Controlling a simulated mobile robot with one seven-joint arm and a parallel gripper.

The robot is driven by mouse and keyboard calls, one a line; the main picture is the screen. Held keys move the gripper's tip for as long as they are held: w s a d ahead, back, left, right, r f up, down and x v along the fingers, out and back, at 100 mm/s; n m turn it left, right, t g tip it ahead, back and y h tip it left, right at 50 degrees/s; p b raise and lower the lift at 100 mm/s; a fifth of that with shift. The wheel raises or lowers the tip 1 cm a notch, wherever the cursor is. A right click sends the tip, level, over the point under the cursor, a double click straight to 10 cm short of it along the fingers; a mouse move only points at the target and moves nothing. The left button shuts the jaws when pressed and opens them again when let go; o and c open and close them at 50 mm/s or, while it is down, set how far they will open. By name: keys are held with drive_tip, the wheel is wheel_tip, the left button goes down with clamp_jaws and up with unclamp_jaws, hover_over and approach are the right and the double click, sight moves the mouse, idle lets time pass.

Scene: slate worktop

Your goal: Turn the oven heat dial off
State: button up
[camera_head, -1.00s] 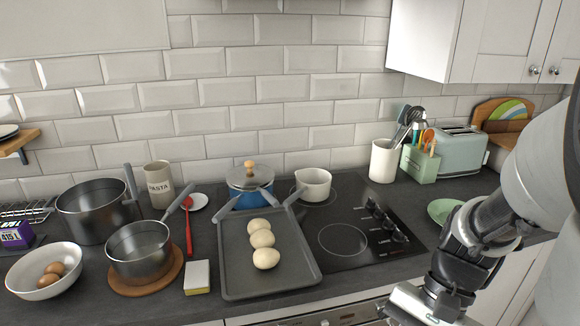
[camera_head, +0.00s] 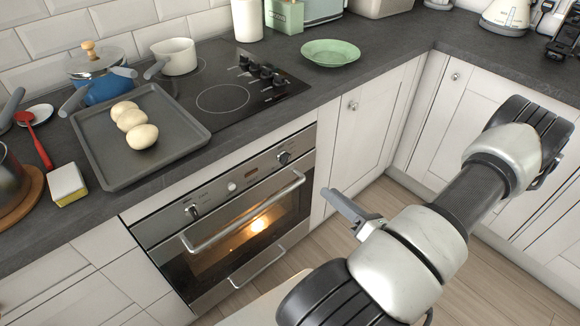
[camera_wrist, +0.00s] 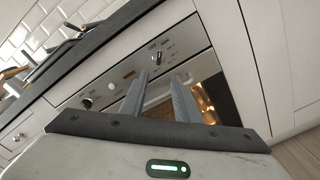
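The oven (camera_head: 245,225) is built in below the worktop, its window glowing orange. Its control panel has a left dial (camera_head: 192,211), a small middle knob (camera_head: 231,187) and a right dial (camera_head: 284,158). In the wrist view the left dial (camera_wrist: 87,103) and right dial (camera_wrist: 157,57) also show; the right one lies just beyond my fingertips. I cannot read which is the heat dial. My gripper (camera_wrist: 161,76) is open and empty, with a gap between its fingers. In the head view my gripper (camera_head: 343,206) is in front of the oven's right side, apart from the panel.
The oven door handle (camera_head: 245,215) sticks out below the panel. A baking tray (camera_head: 97,142) with pale round items, a hob (camera_head: 222,98) with knobs and a green plate (camera_head: 330,52) are on the worktop. The floor (camera_head: 375,195) before the cabinets is clear.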

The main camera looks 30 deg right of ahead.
sight(288, 159)
drive_tip(key=w, duration=0.5)
drive_tip(key=w+a+b, duration=0.1)
drive_tip(key=w, duration=0.5)
drive_tip(key=w+a+b, duration=0.1)
drive_tip(key=w, duration=0.5)
drive_tip(key=shift+a, duration=0.25)
clamp_jaws()
